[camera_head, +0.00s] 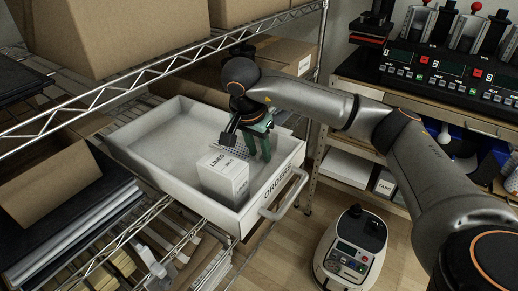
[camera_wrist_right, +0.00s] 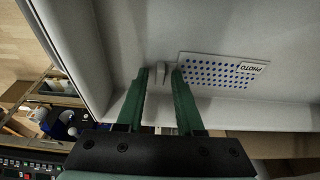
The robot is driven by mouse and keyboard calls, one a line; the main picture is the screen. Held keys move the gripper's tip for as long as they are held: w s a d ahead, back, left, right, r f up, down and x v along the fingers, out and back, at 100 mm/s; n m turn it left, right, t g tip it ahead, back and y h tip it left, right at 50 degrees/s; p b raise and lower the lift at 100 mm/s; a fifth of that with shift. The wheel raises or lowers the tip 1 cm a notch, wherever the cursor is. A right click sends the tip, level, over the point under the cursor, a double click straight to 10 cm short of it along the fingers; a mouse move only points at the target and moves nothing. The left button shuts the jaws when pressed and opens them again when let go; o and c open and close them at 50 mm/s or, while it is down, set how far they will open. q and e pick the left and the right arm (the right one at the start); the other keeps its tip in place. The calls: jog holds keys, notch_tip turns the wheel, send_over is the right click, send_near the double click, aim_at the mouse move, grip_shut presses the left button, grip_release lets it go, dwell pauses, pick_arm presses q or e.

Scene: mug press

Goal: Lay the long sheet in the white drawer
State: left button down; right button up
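The white drawer (camera_head: 185,130) is pulled out, with "ORDERS" on its front. A pale sheet with blue dots and a "PHOTO" label (camera_wrist_right: 222,72) lies on the drawer floor in the right wrist view. Part of it also shows in the head view (camera_head: 238,151), partly hidden by my gripper. My right gripper (camera_head: 258,157) has green fingers and is low in the drawer. In the wrist view its fingers (camera_wrist_right: 160,74) are apart, beside the sheet's left end and not on it. A small grey piece shows between the fingertips; I cannot tell what it is. My left gripper is out of view.
A white box marked "LINES" (camera_head: 223,178) stands in the drawer beside the sheet. The drawer handle (camera_head: 283,197) sticks out in front. Cardboard boxes (camera_head: 120,35) fill the shelf above. A wheeled grey device (camera_head: 350,250) stands on the floor. A press bench (camera_head: 450,75) is at right.

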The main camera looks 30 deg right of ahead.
jog(key=shift+r, duration=0.2)
jog(key=shift+a+r, duration=0.1)
jog(key=shift+r, duration=0.2)
jog(key=p+v, duration=0.2)
jog(key=v, duration=0.9)
jog(key=shift+r, duration=0.1)
